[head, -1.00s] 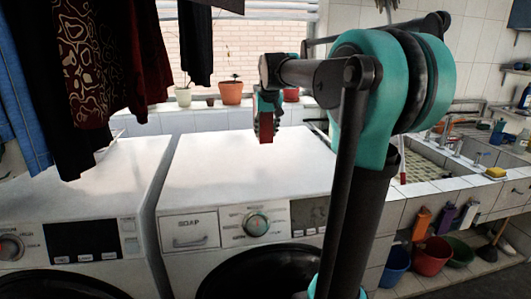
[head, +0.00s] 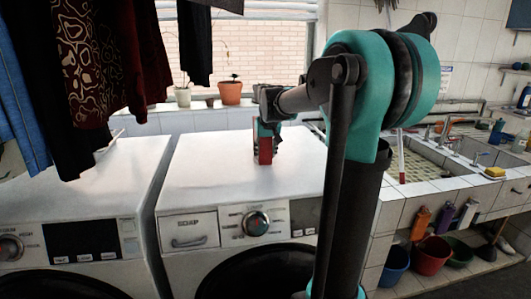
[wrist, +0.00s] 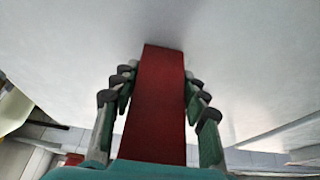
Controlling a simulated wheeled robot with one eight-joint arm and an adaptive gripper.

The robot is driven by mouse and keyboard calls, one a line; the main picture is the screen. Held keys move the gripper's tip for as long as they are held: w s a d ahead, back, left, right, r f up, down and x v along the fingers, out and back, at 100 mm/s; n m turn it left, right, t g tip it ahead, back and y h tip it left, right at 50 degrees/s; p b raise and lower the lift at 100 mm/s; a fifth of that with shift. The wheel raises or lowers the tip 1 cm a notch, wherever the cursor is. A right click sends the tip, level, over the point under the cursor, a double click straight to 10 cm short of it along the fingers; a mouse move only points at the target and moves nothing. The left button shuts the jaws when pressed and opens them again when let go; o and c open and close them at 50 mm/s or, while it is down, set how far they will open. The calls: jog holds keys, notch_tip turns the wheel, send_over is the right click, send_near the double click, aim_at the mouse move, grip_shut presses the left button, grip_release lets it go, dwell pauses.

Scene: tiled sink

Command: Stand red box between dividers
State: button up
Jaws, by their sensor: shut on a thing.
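The red box (head: 265,151) is upright in my gripper (head: 266,138), over the white top of the right washing machine (head: 215,165). In the wrist view the red box (wrist: 157,105) runs lengthwise between the two fingers of my gripper (wrist: 157,88), which are shut on its sides. The far end of the box is close to the white surface; I cannot tell whether it touches. I cannot clearly make out the dividers in either view; my arm hides part of the machine top's right side.
A second washing machine (head: 80,190) stands at the left, with dark clothes (head: 90,70) hanging above it. Potted plants (head: 230,92) line the windowsill behind. A tiled sink (head: 425,165) is at the right. Much of the machine top around the box is clear.

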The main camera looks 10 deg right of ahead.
jog(key=o, duration=1.5)
jog(key=shift+c, duration=0.2)
